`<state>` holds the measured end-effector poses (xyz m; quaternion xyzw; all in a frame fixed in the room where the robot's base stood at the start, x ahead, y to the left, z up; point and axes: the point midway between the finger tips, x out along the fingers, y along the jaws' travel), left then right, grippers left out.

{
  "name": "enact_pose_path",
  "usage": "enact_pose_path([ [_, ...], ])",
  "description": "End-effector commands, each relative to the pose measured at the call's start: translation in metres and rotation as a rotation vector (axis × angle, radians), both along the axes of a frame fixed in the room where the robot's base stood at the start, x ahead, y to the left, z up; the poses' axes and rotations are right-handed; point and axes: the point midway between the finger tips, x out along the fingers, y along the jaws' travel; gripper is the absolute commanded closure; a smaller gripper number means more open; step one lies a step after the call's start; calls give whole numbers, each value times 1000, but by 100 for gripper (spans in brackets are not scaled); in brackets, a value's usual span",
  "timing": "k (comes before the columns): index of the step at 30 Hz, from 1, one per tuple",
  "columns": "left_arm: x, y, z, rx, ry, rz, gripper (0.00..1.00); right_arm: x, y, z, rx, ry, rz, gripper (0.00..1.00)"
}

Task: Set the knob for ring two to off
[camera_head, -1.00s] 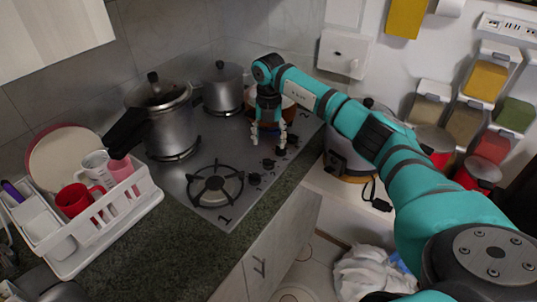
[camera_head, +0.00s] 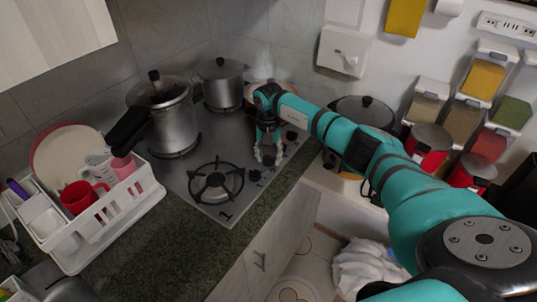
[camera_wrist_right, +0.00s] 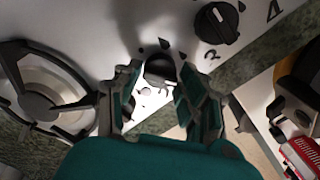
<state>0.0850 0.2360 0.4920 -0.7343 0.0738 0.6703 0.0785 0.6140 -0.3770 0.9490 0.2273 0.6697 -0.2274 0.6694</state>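The steel stove top (camera_head: 203,144) has a row of dark knobs along its right edge. My right gripper (camera_head: 268,159) is low over this row and points down. In the right wrist view the right gripper (camera_wrist_right: 160,75) is open, with one finger on each side of a dark knob (camera_wrist_right: 160,68). I cannot tell whether the fingers touch it, and no number shows beside it. A neighbouring knob (camera_wrist_right: 218,20) with a printed number, apparently 3, lies up and right. Another knob (camera_head: 255,175) sits near the front burner marked 1. My left gripper is not in view.
A pressure cooker (camera_head: 174,122) and a steel pot (camera_head: 222,84) stand on the rear burners. The front burner (camera_head: 216,182) is bare. A white dish rack (camera_head: 112,208) is at the left.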

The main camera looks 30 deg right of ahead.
Motion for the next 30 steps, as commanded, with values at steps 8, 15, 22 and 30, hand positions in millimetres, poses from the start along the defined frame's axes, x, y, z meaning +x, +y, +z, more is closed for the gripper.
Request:
enact_pose_path([
  [8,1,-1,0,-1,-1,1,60,0,0,0,0,0,0,96],
  [15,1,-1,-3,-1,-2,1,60,0,-1,0,0,-1,24,96],
  [22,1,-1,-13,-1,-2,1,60,0,-1,-2,-1,-2,133,96],
  [30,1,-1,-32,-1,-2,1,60,1,-1,-2,-1,-3,365,96],
])
